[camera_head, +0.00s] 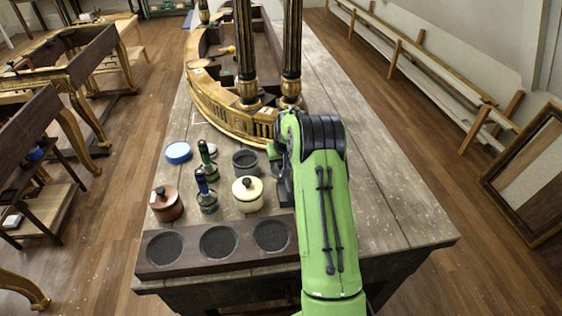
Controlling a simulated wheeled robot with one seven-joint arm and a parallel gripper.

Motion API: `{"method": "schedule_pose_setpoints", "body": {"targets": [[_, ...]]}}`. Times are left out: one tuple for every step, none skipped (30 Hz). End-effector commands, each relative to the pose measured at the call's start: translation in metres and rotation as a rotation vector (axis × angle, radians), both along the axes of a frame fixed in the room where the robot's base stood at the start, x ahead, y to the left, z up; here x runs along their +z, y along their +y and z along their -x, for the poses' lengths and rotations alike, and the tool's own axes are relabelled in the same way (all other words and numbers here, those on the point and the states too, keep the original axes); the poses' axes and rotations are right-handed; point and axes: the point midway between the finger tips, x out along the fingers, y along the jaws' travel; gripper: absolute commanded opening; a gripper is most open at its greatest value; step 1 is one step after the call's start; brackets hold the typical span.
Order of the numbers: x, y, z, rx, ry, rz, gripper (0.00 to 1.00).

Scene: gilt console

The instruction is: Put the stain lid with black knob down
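I cannot tell for sure which lid is the stain lid. A dark grey pot (245,162) stands behind the cream one and looks open at the top. My gripper (277,160) is at the end of my green arm, just right of the grey pot and behind and right of the cream pot. Its fingers are mostly hidden by my wrist, so whether it holds something does not show.
A dark wooden block (190,268) with three round dark recesses lies along the front edge. A blue-rimmed disc (178,152) lies behind. The gilt console (225,112) fills the back; the table's right side is clear.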

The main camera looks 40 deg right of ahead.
Motion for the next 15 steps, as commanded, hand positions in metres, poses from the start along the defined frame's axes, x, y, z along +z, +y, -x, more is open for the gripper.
{"method": "schedule_pose_setpoints", "body": {"targets": [[0.0, 0.0, 0.0, 0.0, 0.0, 0.0, 0.53], [0.0, 0.0, 0.0, 0.0, 0.0, 0.0, 0.53], [0.0, 0.0, 0.0, 0.0, 0.0, 0.0, 0.53], [0.0, 0.0, 0.0, 0.0, 0.0, 0.0, 0.53], [0.0, 0.0, 0.0, 0.0, 0.0, 0.0, 0.53], [0.001, 0.0, 0.0, 0.0, 0.0, 0.0, 0.53], [0.001, 0.0, 0.0, 0.0, 0.0, 0.0, 0.53], [0.003, 0.0, 0.0, 0.0, 0.0, 0.0, 0.53], [0.007, 0.0, 0.0, 0.0, -0.001, 0.0, 0.53], [0.011, 0.0, 0.002, 0.0, -0.003, 0.001, 0.53], [0.017, 0.001, 0.003, 0.0, -0.003, 0.002, 0.53], [0.025, 0.002, 0.007, 0.0, -0.003, 0.002, 0.53], [0.033, 0.003, 0.01, 0.001, -0.003, 0.003, 0.53], [0.041, 0.005, 0.013, 0.001, -0.004, 0.003, 0.53], [0.052, 0.006, 0.017, 0.001, -0.004, 0.003, 0.53]]}}
